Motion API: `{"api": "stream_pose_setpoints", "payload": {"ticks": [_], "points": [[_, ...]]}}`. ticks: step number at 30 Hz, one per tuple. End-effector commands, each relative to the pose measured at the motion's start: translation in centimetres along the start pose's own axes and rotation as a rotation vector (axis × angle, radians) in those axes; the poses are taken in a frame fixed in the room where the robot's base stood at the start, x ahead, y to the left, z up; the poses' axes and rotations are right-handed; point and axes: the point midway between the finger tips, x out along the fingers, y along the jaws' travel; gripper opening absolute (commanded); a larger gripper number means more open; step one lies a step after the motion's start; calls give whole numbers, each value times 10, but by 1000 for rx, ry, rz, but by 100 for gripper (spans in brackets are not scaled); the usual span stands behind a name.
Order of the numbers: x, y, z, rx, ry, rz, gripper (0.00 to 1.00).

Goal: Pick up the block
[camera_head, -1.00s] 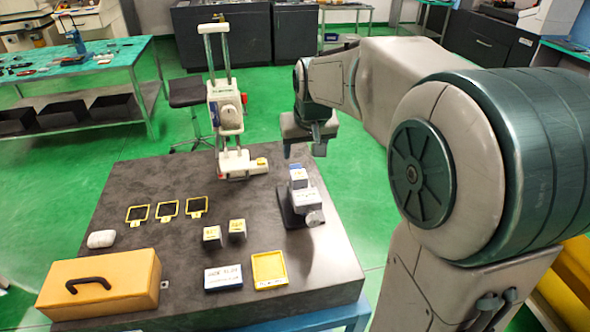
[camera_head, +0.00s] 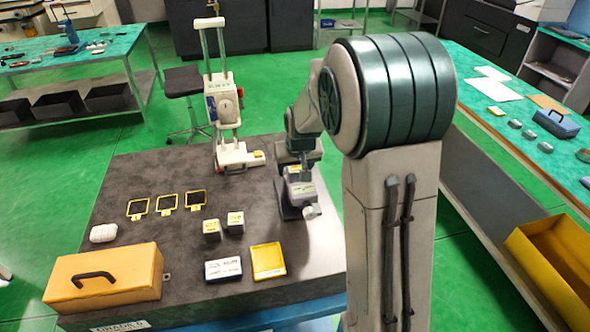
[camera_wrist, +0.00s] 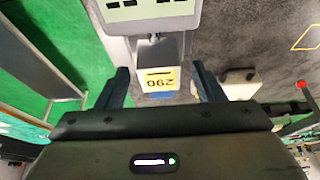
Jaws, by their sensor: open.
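A small white block with a yellow label reading 290 (camera_wrist: 160,79) sits at the grey vise-like fixture, whose pale body (camera_wrist: 150,12) shows at the top of the wrist view. The fixture (camera_head: 298,201) stands near the table's right edge in the head view. There my arm and gripper largely cover the block. My gripper (camera_wrist: 162,84) is open, with one dark finger on each side of the block in the wrist view. Gaps show between fingers and block. In the head view my gripper (camera_head: 298,160) is low, right over the fixture.
Two small labelled blocks (camera_head: 212,230) (camera_head: 235,222) stand mid-table. In front are a white label box (camera_head: 223,269) and a yellow tray (camera_head: 268,260). An orange case (camera_head: 103,279) is front left, three yellow frames (camera_head: 167,203) behind. A white upright device (camera_head: 227,110) stands behind the fixture.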

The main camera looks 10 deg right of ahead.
Motion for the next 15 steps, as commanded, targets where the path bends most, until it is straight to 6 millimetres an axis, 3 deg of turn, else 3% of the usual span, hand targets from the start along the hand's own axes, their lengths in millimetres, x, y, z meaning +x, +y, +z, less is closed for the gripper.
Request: {"api": "stream_pose_setpoints", "payload": {"ticks": [10, 15], "points": [[6, 0, 0, 0, 1, 0, 59], [6, 0, 0, 0, 1, 0, 12]]}}
